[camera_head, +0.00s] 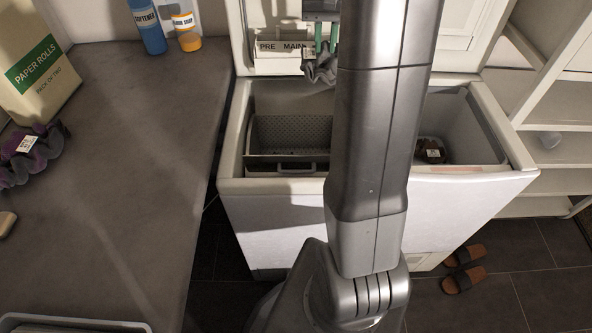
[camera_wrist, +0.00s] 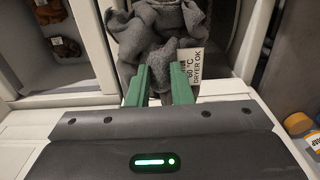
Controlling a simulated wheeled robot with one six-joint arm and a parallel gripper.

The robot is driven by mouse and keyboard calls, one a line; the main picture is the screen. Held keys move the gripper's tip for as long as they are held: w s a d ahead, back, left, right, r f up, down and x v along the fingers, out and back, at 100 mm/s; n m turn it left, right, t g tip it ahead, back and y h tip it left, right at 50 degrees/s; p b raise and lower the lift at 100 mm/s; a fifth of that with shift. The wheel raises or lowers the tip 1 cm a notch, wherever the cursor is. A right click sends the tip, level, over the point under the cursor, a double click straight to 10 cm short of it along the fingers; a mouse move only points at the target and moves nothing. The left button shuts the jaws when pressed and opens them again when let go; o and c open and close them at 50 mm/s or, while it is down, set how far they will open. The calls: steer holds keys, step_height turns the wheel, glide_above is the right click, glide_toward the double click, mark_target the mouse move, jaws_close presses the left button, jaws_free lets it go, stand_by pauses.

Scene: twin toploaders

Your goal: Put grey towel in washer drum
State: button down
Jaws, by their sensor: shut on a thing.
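The grey towel (camera_head: 322,70) hangs bunched from my gripper (camera_head: 320,45), high over the back of the left-hand tub in the head view. In the wrist view my gripper's green fingers (camera_wrist: 165,88) are shut on the grey towel (camera_wrist: 160,40), and its white care label faces the camera. The washer drum (camera_head: 300,132) is a perforated metal drum with an open top inside the left tub. The towel is above and behind the drum, apart from it. My arm hides the drum's right side.
A second tub (camera_head: 462,125) on the right holds a dark brown item (camera_head: 431,150). A counter (camera_head: 130,130) on the left bears a paper rolls pack (camera_head: 38,72), a purple cloth (camera_head: 28,155) and a softener bottle (camera_head: 147,27).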

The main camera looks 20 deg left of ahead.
steer(key=shift+s+d+f+b, duration=0.15)
steer(key=shift+s+f+b, duration=0.2)
steer(key=shift+f, duration=0.1)
steer(key=shift+f+b, duration=0.35)
step_height(320, 180, down, 42)
steer(key=b, duration=1.8)
steer(key=shift+w, duration=0.15)
steer(key=shift+f, duration=0.1)
steer(key=shift+f, duration=0.15)
steer(key=c, duration=1.3)
jaws_free()
